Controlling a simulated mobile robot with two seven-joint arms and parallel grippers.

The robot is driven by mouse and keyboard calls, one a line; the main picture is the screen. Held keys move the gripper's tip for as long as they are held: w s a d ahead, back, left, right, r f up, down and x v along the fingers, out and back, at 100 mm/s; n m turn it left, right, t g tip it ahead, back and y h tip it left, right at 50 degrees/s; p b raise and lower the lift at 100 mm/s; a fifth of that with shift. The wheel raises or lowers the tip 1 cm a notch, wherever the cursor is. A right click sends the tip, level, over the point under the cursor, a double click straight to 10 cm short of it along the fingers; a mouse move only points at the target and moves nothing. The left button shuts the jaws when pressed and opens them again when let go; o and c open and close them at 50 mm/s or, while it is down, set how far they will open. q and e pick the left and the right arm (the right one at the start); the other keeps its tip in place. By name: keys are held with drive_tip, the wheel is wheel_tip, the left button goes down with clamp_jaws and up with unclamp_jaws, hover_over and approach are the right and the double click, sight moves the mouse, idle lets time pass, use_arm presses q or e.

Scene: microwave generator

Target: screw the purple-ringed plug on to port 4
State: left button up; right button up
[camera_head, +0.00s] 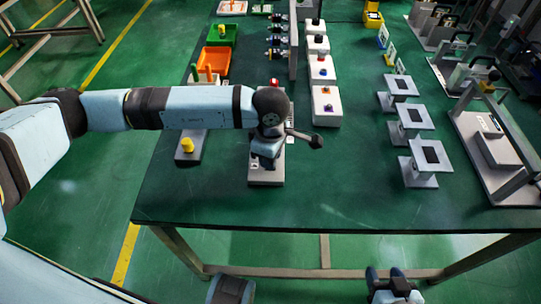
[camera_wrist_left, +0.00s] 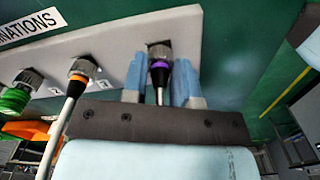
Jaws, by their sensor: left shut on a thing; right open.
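In the left wrist view, the purple-ringed plug (camera_wrist_left: 160,66) is between the two blue fingers of my left gripper (camera_wrist_left: 158,78), which is shut on it. The plug's front end is at a metal port (camera_wrist_left: 159,48) at the right end of a pale panel (camera_wrist_left: 115,42). I cannot tell how far its thread is engaged. The number by this port is hidden. In the head view, my left gripper (camera_head: 267,158) is mostly hidden by its arm, over the table. My right gripper (camera_head: 396,288) is open and empty at the bottom, in front of the table.
An orange-ringed plug (camera_wrist_left: 77,84) and a green plug (camera_wrist_left: 14,98) sit at ports left of the purple one. In the head view, a grey block with a yellow knob (camera_head: 188,147) stands left of the gripper, and grey stands (camera_head: 424,150) stand right. The table's front strip is clear.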

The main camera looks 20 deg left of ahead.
use_arm(q)
drive_tip(key=o, duration=0.9)
drive_tip(key=shift+o, duration=0.2)
use_arm(e)
drive_tip(key=shift+f, duration=0.25)
use_arm(q)
wheel_tip(320, 180, up, 14)
drive_tip(key=shift+p, duration=0.35)
use_arm(e)
drive_tip(key=shift+r, duration=0.2)
use_arm(q)
drive_tip(key=shift+f, duration=0.1)
